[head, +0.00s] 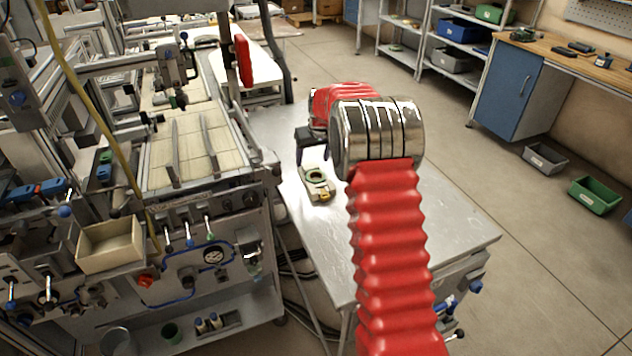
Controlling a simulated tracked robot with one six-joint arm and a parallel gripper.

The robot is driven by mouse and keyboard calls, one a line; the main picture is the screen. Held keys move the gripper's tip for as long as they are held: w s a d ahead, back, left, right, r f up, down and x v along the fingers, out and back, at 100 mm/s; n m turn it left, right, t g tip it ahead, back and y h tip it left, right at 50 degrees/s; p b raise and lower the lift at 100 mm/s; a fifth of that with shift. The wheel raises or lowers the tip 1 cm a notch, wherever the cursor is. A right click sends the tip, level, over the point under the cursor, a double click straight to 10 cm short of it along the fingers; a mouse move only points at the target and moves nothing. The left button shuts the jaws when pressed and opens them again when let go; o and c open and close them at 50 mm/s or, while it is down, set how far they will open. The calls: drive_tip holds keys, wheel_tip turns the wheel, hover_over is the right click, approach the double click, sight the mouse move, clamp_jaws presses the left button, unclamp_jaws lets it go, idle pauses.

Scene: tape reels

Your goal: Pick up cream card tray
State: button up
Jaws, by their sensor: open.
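A cream open-topped box (110,246), which looks like the card tray, sits on the front of the machine at the left and appears empty. My gripper (311,154) is dark and partly hidden behind my red-sleeved arm, over the metal table (440,222). It is open, with nothing seen in it, well to the right of the box.
The machine (190,150) fills the left side with rails, levers and a hanging yellow hose (88,110) close to the box. The right part of the table is bare. Shelves (425,45) and a blue-doored workbench (505,85) stand behind. A grey bin (545,157) and green bin (595,195) lie on the floor.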

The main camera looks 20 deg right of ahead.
sight(312, 167)
drive_tip(key=shift+x, duration=2.55)
drive_tip(key=shift+c, duration=0.4)
drive_tip(key=c, duration=1.2)
